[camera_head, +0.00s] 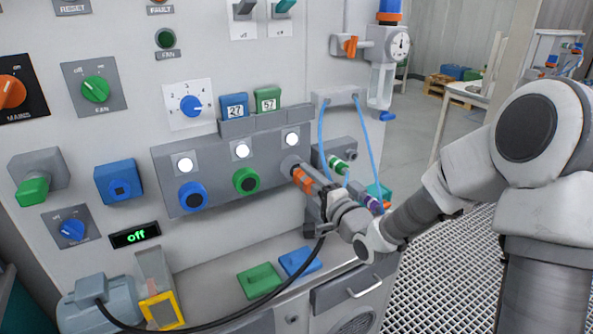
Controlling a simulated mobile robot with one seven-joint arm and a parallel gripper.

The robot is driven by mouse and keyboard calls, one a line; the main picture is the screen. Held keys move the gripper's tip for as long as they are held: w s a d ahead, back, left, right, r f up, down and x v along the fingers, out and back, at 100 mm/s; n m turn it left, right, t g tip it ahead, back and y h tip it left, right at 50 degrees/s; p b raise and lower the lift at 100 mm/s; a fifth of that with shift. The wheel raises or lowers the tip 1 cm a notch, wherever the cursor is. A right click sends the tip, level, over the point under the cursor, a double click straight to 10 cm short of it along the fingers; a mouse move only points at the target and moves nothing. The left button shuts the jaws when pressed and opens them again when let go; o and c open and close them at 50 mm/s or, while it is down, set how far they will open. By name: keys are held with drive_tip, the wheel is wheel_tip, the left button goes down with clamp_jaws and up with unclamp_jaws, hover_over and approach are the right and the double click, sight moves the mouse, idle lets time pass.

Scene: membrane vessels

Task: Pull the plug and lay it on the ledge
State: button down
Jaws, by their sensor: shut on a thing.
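The orange plug (302,180) is at the right end of the grey socket panel (217,168), its front end at a round grey socket (290,165). I cannot tell how deep it sits. My gripper (317,196) comes in from the right and is shut on the plug's rear part, hiding some of it. A black cable (240,312) runs from beside my gripper down to the blue-grey motor (98,303). The ledge (222,285) is the grey shelf below the panel.
A green block (260,280) and a blue block (300,262) lie on the ledge. A yellow-framed box (160,290) stands at its left. Light blue hoses (361,140) and fittings (338,164) are close to the right of the plug. Some ledge left of the green block is bare.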

sight(320, 192)
drive_tip(key=shift+v, duration=1.8)
drive_tip(key=shift+d, duration=0.1)
drive_tip(key=s+d+f+m+t+h+p, duration=0.2)
drive_tip(key=d+f+m+h, duration=0.4)
drive_tip(key=d+f+h, duration=0.4)
drive_tip(key=d+f+t+p, duration=0.1)
drive_tip(key=d+f, duration=0.2)
drive_tip(key=d, duration=0.1)
drive_tip(key=shift+s+m, duration=0.15)
drive_tip(key=shift+m, duration=0.25)
drive_tip(key=shift+f, duration=0.15)
